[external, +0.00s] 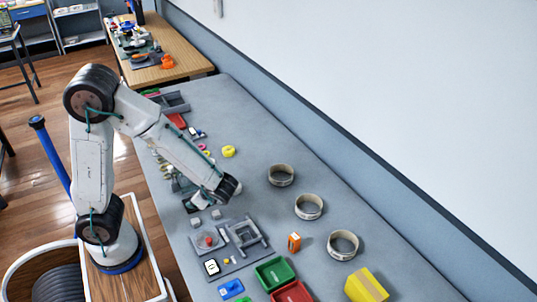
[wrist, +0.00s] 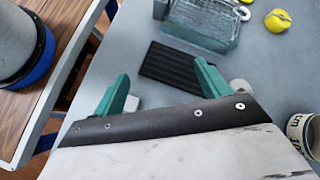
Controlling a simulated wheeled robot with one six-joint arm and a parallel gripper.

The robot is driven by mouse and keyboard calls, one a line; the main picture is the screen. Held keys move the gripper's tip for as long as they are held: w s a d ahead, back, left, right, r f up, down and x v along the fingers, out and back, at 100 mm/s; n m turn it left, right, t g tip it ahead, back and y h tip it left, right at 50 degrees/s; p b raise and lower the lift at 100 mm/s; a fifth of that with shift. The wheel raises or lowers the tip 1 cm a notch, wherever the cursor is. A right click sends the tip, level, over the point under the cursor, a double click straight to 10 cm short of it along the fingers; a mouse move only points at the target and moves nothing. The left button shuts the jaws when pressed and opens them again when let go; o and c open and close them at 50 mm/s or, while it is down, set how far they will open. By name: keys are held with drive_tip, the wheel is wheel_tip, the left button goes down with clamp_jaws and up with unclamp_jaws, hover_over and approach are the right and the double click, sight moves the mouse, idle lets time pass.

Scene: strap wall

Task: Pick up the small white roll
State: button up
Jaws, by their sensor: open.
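Two small whitish pieces lie on the grey bench below my gripper. In the wrist view, a rounded one (wrist: 241,87) sits just outside the right finger, and a blocky one (wrist: 131,103) is partly hidden by the left finger. They also seem to show in the external view, at right (external: 216,214) and left (external: 196,222). I cannot tell for sure which is the roll. My gripper (wrist: 161,70) has its green fingers wide apart, with nothing between them but a black ribbed pad (wrist: 172,68). In the external view its fingers are hidden by the wrist.
Several large pale rings stand to the right, one near the middle (external: 309,206). A yellow roll (external: 228,151) lies farther back. A grey fixture (external: 243,233), an orange box (external: 294,242), a green bin (external: 274,273) and a yellow box (external: 366,285) are nearer. The bench by the wall is clear.

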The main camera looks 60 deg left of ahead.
drive_tip(key=w+f+m+t+y, duration=0.1)
drive_tip(key=w+f+m, duration=0.1)
drive_tip(key=w+f+m+t+y, duration=0.1)
drive_tip(key=w+m, duration=0.1)
drive_tip(key=w, duration=0.1)
drive_tip(key=w+d+f+m+t+y, duration=0.1)
drive_tip(key=w+f+m, duration=0.1)
drive_tip(key=w, duration=0.1)
drive_tip(key=shift+f+m+t, duration=0.3)
drive_tip(key=shift+f+m, duration=0.05)
drive_tip(key=shift+m, duration=0.05)
drive_tip(key=w+m+t, duration=0.2)
drive_tip(key=w, duration=0.1)
drive_tip(key=w+d+m+t, duration=0.1)
drive_tip(key=w, duration=0.1)
drive_tip(key=shift+w+r+m, duration=0.15)
drive_tip(key=shift+m, duration=0.15)
drive_tip(key=shift+w+m+y, duration=0.25)
drive_tip(key=shift+m+y, duration=0.05)
drive_tip(key=x, duration=0.7)
drive_tip(key=shift+s+a, duration=0.2)
drive_tip(key=shift+a, duration=0.25)
drive_tip(key=c, duration=1.1)
